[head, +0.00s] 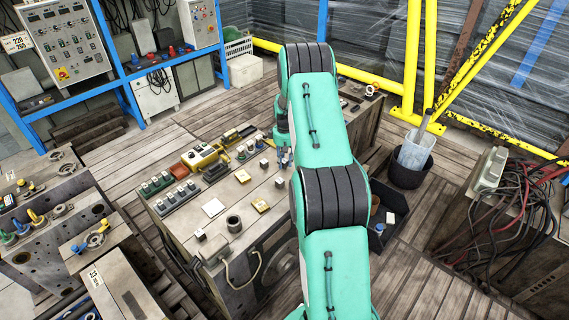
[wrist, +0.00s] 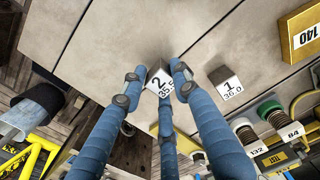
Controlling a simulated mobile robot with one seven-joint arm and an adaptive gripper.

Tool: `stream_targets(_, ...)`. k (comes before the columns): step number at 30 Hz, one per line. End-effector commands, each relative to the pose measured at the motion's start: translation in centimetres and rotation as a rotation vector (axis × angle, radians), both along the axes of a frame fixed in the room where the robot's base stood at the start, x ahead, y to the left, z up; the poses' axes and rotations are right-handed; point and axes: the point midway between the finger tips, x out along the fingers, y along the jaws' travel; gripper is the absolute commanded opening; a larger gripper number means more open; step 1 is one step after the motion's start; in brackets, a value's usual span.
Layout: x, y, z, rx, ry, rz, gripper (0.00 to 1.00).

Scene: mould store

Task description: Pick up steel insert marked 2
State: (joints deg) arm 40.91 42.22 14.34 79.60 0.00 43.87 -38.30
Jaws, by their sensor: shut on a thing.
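The steel insert marked 2 (wrist: 159,80) is a small grey block with a white label reading "2" and "35.5". In the wrist view it sits between the blue fingers of my gripper (wrist: 157,76), which are shut on it. I cannot tell whether it touches the bench top below. A similar insert marked 1 (wrist: 228,84), labelled 36.0, stands apart to the right. In the head view my gripper (head: 284,152) is low over the bench's right side, partly behind my green arm. The held insert cannot be made out there.
The bench (head: 230,185) carries several small blocks, a yellow box (head: 200,156) and a dark ring (head: 234,223). In the wrist view a yellow block marked 140 (wrist: 302,39) and several spring-like parts (wrist: 270,112) are at the right. A black bin (head: 407,172) stands right of the bench.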

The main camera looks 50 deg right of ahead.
Motion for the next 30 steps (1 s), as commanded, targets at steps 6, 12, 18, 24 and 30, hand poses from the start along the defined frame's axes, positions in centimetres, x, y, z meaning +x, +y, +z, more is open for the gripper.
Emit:
stream_targets(6, -0.4, 0.3, 2.6, -0.001, -0.001, 0.000, 0.00)
stream_targets(12, -2.9, 2.4, 2.8, 0.000, 0.000, 0.000, 0.00)
stream_targets(18, -5.8, 4.8, 3.2, 0.000, 0.000, 0.000, 0.00)
stream_targets(24, -8.6, 7.1, 3.5, -0.001, -0.001, 0.000, 0.00)
stream_targets(30, -10.8, 8.9, 3.7, 0.000, -0.001, 0.000, 0.00)
